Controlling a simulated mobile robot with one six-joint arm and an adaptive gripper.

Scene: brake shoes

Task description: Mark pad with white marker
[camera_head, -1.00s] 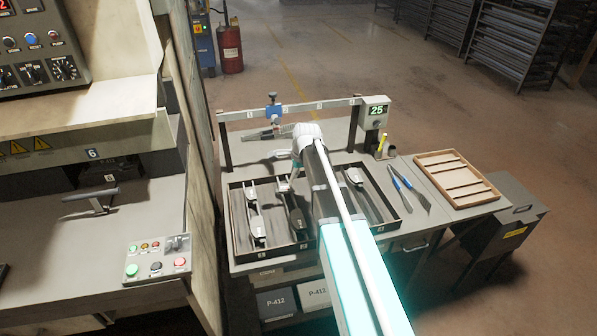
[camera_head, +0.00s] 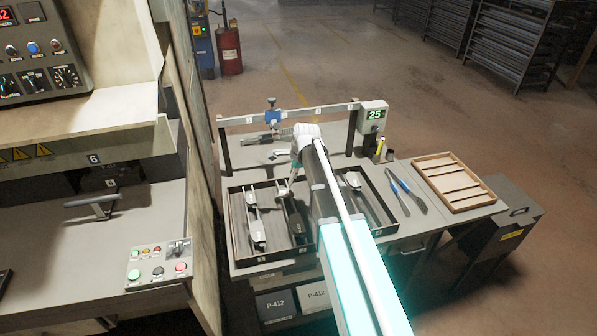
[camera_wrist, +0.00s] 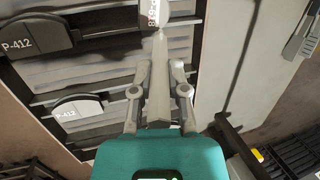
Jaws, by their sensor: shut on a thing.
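My gripper (camera_wrist: 155,95) is shut on a pale, tapered marker (camera_wrist: 159,85), which points away from the wrist. The marker's thin end is close to the lower edge of a labelled brake shoe pad (camera_wrist: 167,12) at the top of the wrist view; I cannot tell whether they touch. Two other shoes marked P-412 (camera_wrist: 30,40) (camera_wrist: 78,112) lie to the left. In the head view my gripper (camera_head: 292,178) is low over the dark tray (camera_head: 231,225), near the middle shoe (camera_head: 292,212). My arm hides part of the tray.
A left shoe (camera_head: 255,220) and a right shoe (camera_head: 357,185) also lie in the tray. Blue-handled tools (camera_head: 407,190) and a wooden tray (camera_head: 450,180) are at right. A rail (camera_head: 320,109) with a display reading 25 (camera_head: 374,114) stands behind. A machine (camera_head: 140,205) stands left.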

